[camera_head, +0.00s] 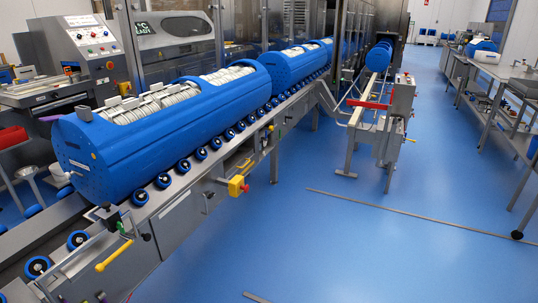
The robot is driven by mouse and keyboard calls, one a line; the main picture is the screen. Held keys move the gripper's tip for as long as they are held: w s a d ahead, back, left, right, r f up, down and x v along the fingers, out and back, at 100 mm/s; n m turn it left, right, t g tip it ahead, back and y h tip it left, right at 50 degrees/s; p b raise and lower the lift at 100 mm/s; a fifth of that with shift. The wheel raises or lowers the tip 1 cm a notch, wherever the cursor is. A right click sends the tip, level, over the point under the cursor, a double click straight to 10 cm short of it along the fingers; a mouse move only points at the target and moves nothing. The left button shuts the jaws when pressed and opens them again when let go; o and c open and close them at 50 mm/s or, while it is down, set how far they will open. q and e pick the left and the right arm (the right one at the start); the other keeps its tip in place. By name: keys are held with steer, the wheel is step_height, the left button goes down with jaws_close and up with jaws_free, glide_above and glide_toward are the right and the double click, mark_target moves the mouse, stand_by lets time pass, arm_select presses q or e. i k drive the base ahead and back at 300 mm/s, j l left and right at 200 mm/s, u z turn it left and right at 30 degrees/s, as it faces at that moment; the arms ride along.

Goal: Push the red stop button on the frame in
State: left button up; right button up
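A red stop button (244,187) sits on a small yellow box (235,186) fixed to the side of the conveyor frame (185,205), just below its row of rollers. It is small in the picture and faces the open floor on the right. Whether it is pressed in cannot be told. Another small red button or knob (109,65) shows on the grey control panel at upper left. Neither of my grippers is in view.
Blue tub carriers (120,160) lie on the blue-wheeled conveyor. A yellow-handled lever (114,255) juts from the frame's near end. A grey box stand (401,100) is at centre right, tables (490,75) far right. Blue floor (330,245) is mostly clear, with a thin strip across it.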

mark_target(247, 187)
steer(key=i+l+u, duration=0.25)
steer(key=i+l, duration=1.65)
